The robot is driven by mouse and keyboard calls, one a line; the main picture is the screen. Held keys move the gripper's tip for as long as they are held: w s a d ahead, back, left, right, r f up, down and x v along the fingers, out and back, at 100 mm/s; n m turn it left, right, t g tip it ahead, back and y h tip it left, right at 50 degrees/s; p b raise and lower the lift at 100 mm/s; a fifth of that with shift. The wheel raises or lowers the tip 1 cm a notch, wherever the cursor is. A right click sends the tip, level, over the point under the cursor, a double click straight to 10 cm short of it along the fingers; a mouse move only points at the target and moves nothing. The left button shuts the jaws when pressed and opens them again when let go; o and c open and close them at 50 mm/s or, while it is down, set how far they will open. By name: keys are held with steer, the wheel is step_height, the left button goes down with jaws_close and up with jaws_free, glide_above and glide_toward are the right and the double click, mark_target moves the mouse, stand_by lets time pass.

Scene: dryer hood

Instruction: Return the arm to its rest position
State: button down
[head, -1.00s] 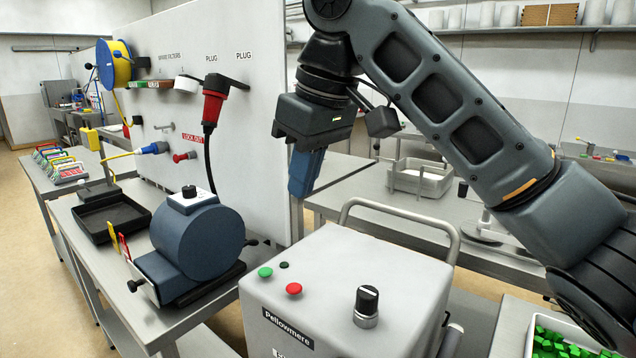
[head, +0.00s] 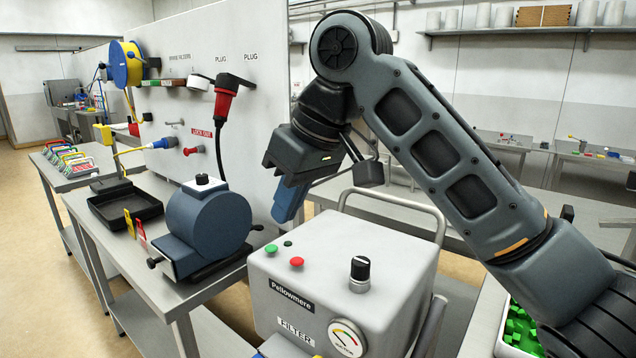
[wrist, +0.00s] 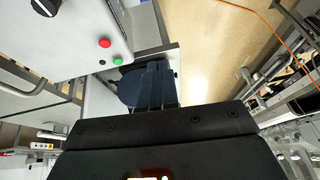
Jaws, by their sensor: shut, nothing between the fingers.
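My arm reaches in from the right of the head view and bends down at its elbow. My gripper (head: 285,217) hangs with its blue fingers shut and empty, behind the grey Pellowmere machine (head: 345,255) and to the right of the blue drum unit (head: 208,225). In the wrist view my gripper's fingers (wrist: 155,88) show close together. They overlap the round blue drum (wrist: 130,88) behind them, and nothing shows between them.
The Pellowmere machine has a handle loop (head: 395,200) and a black knob (head: 360,268) on top. A panel with a red plug (head: 225,105) stands behind. A black tray (head: 125,208) lies on the left bench. Green pieces (head: 522,328) fill a bin at lower right.

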steer(key=s+a+f+m+t+y, duration=0.2)
steer(key=f+y, duration=0.1)
steer(key=f, duration=0.5)
steer(key=s+a+f+m+t+y, duration=0.1)
steer(key=s+a+f+m+y, duration=0.15)
steer(key=f, duration=0.45)
steer(key=s+d+f+m+t, duration=0.3)
steer(key=s+d+f+t, duration=0.15)
steer(key=f, duration=0.25)
steer(key=s+d+f+m+t+h, duration=0.2)
steer(key=s+d+f+m+h, duration=0.15)
steer(key=s+d, duration=0.55)
steer(key=s+d+f+m+t+h, duration=0.25)
steer(key=s+d+f, duration=0.35)
steer(key=s, duration=0.5)
steer(key=s+d+r+n+h, duration=0.2)
steer(key=s+d+r, duration=0.25)
steer(key=s, duration=0.35)
steer(key=s+d+r+n+h, duration=0.1)
steer(key=s+d+r+h, duration=0.1)
steer(key=s+d+r, duration=0.35)
step_height(320, 180, down, 11)
steer(key=s+b, duration=0.2)
steer(key=b, duration=0.8)
steer(key=shift+s+d+r+t, duration=0.15)
steer(key=shift+s+d+t, duration=0.05)
steer(key=shift+d+t, duration=0.1)
